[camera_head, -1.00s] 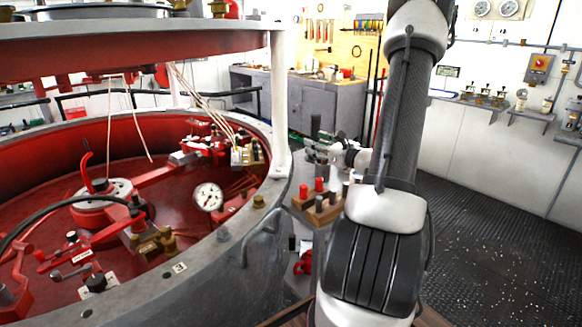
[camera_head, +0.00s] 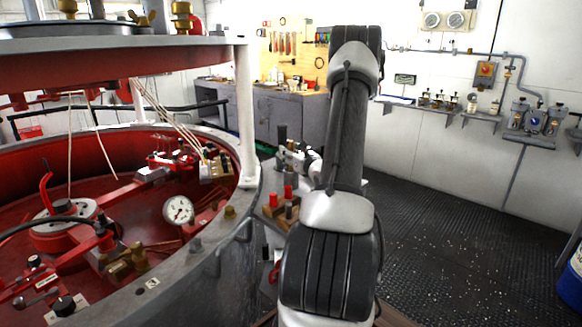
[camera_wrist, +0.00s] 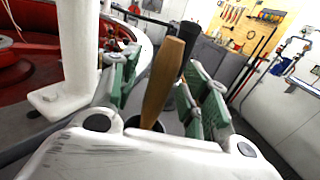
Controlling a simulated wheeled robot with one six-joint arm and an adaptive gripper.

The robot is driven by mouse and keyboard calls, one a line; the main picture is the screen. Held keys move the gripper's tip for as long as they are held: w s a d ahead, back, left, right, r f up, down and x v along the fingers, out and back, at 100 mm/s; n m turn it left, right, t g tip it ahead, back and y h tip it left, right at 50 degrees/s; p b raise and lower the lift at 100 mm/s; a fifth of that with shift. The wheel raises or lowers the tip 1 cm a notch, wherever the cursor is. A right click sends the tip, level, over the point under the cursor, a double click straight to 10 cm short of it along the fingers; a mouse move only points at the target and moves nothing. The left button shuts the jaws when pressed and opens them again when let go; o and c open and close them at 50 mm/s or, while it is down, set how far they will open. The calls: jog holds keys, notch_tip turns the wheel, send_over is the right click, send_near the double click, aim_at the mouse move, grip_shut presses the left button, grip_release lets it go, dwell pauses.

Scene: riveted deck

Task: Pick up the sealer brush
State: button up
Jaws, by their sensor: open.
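A tapered wooden handle (camera_wrist: 163,82), which looks like the sealer brush's, stands slightly tilted in the middle of the wrist view. Its lower end goes down by a dark round rim behind my gripper's white body, and no bristles show. My gripper (camera_wrist: 160,88) is open, with one green-padded finger on each side of the handle. Gaps show between handle and pads. In the head view my gripper (camera_head: 287,153) is small, at the far end of my arm, beside the big red-lined vessel. I cannot make out the brush there.
The round vessel (camera_head: 205,265) with red insides fills the left, with a white post (camera_head: 246,115) on its rim. A wooden block with red and dark pegs (camera_head: 281,208) is just below my gripper. A grey workbench (camera_head: 290,115) stands behind. Dark floor (camera_head: 455,215) is open at right.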

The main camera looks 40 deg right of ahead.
grip_shut()
